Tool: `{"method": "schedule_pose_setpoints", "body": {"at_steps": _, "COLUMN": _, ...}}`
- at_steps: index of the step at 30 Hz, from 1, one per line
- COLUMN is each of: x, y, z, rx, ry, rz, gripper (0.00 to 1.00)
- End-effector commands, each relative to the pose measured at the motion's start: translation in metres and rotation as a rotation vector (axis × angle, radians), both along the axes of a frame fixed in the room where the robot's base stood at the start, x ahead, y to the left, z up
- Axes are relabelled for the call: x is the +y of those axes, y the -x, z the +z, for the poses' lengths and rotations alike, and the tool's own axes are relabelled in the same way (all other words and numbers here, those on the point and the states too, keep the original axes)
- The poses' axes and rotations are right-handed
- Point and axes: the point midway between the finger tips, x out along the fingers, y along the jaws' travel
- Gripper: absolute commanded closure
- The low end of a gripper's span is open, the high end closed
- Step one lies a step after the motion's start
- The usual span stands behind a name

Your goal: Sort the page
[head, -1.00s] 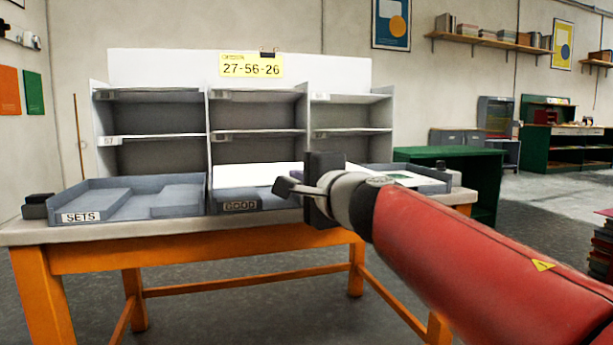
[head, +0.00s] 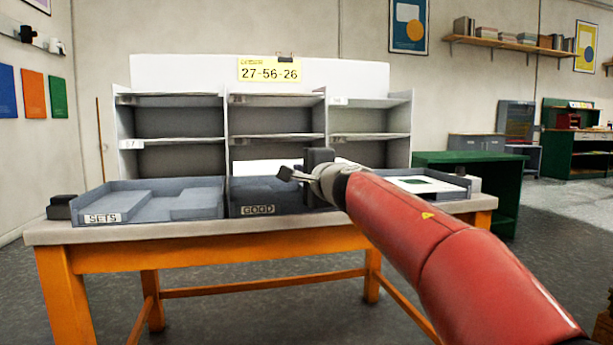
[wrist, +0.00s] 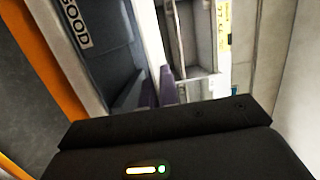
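My gripper (head: 290,174) is above the middle tray, labelled GOOD (head: 258,210), near its back. In the head view a white page (head: 262,166) shows behind my gripper, in front of the lower shelf openings. In the wrist view the page is a thin white strip (wrist: 147,38), nearly edge-on. The purple fingertips (wrist: 157,92) are close together with the strip between them, so my gripper appears shut on the page. The page's printed face is not visible. The SETS tray (head: 152,198) is on the left. The right tray (head: 455,182) holds a white sheet with a green patch.
A grey pigeonhole rack (head: 222,140) with a yellow 27-56-26 sign (head: 269,70) stands behind the trays. The table (head: 150,232) has orange legs. A green cabinet (head: 475,160) stands behind its right end. Open floor lies to the right.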

Motion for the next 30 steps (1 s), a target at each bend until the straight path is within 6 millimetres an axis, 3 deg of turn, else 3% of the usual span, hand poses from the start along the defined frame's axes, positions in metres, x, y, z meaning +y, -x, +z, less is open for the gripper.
{"method": "schedule_pose_setpoints", "body": {"at_steps": 13, "x": 0.022, "y": -0.070, "z": 0.003, "rx": 0.001, "ry": 0.002, "rz": 0.001, "gripper": 1.00}}
{"method": "schedule_pose_setpoints", "body": {"at_steps": 15, "x": 0.019, "y": -0.070, "z": -0.019, "rx": 0.003, "ry": -0.001, "rz": -0.001, "gripper": 1.00}}
{"method": "schedule_pose_setpoints", "body": {"at_steps": 18, "x": 0.019, "y": -0.071, "z": -0.035, "rx": 0.003, "ry": -0.001, "rz": -0.002, "gripper": 1.00}}
{"method": "schedule_pose_setpoints", "body": {"at_steps": 30, "x": 0.022, "y": -0.077, "z": -0.068, "rx": 0.015, "ry": 0.004, "rz": -0.002, "gripper": 1.00}}
